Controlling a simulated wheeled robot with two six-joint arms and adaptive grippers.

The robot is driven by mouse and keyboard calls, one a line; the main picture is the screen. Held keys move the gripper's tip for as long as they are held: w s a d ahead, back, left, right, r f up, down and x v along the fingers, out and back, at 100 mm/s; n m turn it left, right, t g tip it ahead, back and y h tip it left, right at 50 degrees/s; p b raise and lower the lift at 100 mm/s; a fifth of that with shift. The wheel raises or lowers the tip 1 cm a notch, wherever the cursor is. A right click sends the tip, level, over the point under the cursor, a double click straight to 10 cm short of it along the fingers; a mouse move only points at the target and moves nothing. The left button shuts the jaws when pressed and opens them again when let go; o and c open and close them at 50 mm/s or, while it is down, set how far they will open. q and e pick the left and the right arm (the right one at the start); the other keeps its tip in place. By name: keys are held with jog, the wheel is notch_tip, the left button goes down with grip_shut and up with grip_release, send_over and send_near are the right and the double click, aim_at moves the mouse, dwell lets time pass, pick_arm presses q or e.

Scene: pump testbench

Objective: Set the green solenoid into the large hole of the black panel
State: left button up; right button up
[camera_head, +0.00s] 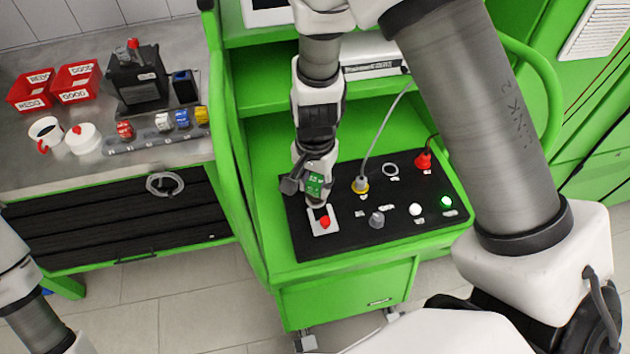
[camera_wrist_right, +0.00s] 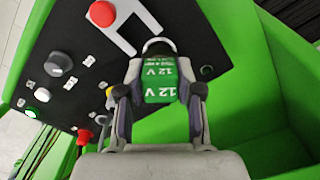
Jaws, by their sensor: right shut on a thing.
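The green solenoid (camera_head: 315,184), marked 12 V, is held in my right gripper (camera_head: 311,180) over the left part of the black panel (camera_head: 345,236). In the right wrist view the solenoid (camera_wrist_right: 159,82) sits between the two fingers of the right gripper (camera_wrist_right: 160,92), and its rounded pale end (camera_wrist_right: 158,47) points to the panel beside a white forked plate (camera_wrist_right: 130,22). I cannot tell whether that end touches the panel. The large hole is not clearly seen; the solenoid and gripper cover that part of the panel. My left gripper is out of view.
The plate's red knob (camera_head: 325,222) is close to the gripper. A yellow-based plug (camera_head: 361,185) with a grey cable, a red plug (camera_head: 423,161), a dark knob (camera_head: 377,219) and a green light (camera_head: 447,201) are on the panel. Red bins (camera_head: 76,82) stand on the grey bench.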

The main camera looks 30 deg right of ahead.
jog(key=shift+f+b, duration=0.75)
jog(key=shift+f, duration=0.35)
jog(key=o, duration=1)
jog(key=o, duration=0.4)
jog(key=shift+o, duration=0.2)
notch_tip(320, 180, up, 8)
jog(key=p, duration=0.8)
jog(key=shift+r, duration=0.1)
